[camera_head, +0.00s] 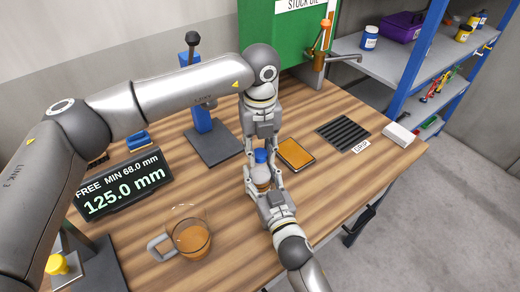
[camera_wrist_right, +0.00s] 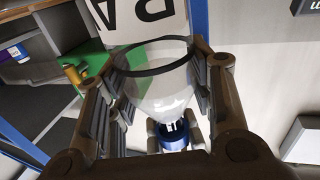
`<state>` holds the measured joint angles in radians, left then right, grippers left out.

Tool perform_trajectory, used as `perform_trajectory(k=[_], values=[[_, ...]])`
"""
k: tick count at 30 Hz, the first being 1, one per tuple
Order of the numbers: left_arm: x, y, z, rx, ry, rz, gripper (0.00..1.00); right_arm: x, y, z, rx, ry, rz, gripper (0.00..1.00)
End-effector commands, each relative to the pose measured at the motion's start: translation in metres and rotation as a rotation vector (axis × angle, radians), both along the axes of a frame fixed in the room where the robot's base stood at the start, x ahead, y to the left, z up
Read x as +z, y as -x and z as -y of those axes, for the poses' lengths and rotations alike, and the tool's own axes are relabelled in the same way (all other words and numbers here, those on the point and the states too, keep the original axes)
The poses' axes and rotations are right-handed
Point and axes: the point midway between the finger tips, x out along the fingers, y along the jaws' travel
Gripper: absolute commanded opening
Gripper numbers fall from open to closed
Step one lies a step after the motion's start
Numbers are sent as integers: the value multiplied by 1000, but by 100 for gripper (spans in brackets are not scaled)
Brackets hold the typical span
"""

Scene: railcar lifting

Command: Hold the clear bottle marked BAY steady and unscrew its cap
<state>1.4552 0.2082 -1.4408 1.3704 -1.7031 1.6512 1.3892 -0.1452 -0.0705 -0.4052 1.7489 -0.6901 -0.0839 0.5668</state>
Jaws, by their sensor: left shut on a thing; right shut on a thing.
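My right gripper (camera_head: 264,184) reaches in from the front and is shut on the bottle's body. My left gripper (camera_head: 260,152) comes down from above and is shut on the cap. In the right wrist view the clear bottle (camera_wrist_right: 165,95) sits between my right fingers, and the blue cap (camera_wrist_right: 174,138) shows with my left fingers beside it.
A glass jug (camera_head: 191,238) with amber liquid stands front left. A black display (camera_head: 124,186) reads 125.0 mm. A blue stand (camera_head: 202,118), an orange-topped tray (camera_head: 296,153), a drip grate (camera_head: 342,133) and a white block (camera_head: 400,135) surround the bottle. A green tank (camera_head: 275,40) stands behind.

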Motion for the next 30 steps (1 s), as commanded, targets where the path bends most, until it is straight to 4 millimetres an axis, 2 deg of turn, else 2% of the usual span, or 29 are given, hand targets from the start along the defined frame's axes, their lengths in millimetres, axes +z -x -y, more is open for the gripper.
perform_trajectory(k=[11, 18, 19, 24, 30], values=[[38, -1, 0, 0, 0, 2, 1, -2, 0, 0, 0, 1, -3, 0], [40, 0, 0, 0, 0, 0, 1, -2, 0, 0, 0, 1, -3, 0], [40, 0, 0, 0, 0, 0, 1, -2, 0, 0, 0, 1, -3, 52], [40, 0, 0, 0, 0, 0, 1, -1, 0, 0, 0, 1, -2, 73], [40, 0, 0, 0, 0, 0, 1, -1, 0, 0, 0, 0, -1, 73]])
